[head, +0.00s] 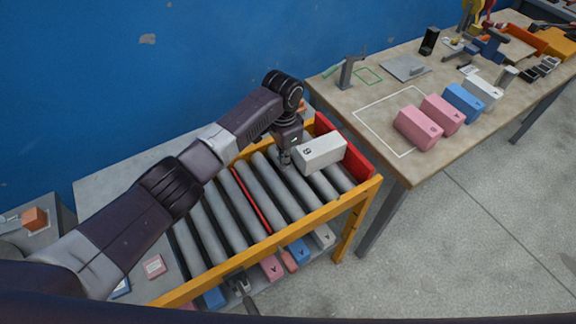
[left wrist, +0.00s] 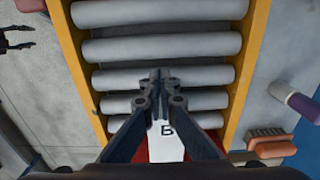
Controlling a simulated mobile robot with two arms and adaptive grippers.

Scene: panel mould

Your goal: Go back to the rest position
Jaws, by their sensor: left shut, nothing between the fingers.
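My left gripper (head: 285,158) is over the roller conveyor (head: 262,240), just left of a white block (head: 322,153). In the left wrist view my left gripper (left wrist: 160,75) has its fingertips together with nothing between them, above the rollers. The white block (left wrist: 166,149), marked with a letter, shows partly behind the fingers; it rests at the red end stop of the conveyor. My right gripper (head: 239,282) shows small at the bottom of the head view, in front of the conveyor. Its dark fingers (left wrist: 17,38) look apart at the left wrist view's upper left corner.
Yellow rails and a red end stop (head: 358,163) border the rollers. Several coloured blocks lie on a shelf below. The workbench (head: 395,155) at right bears pink, blue and white blocks beside a white outline, plus tools. Grey floor (head: 470,220) is open in front.

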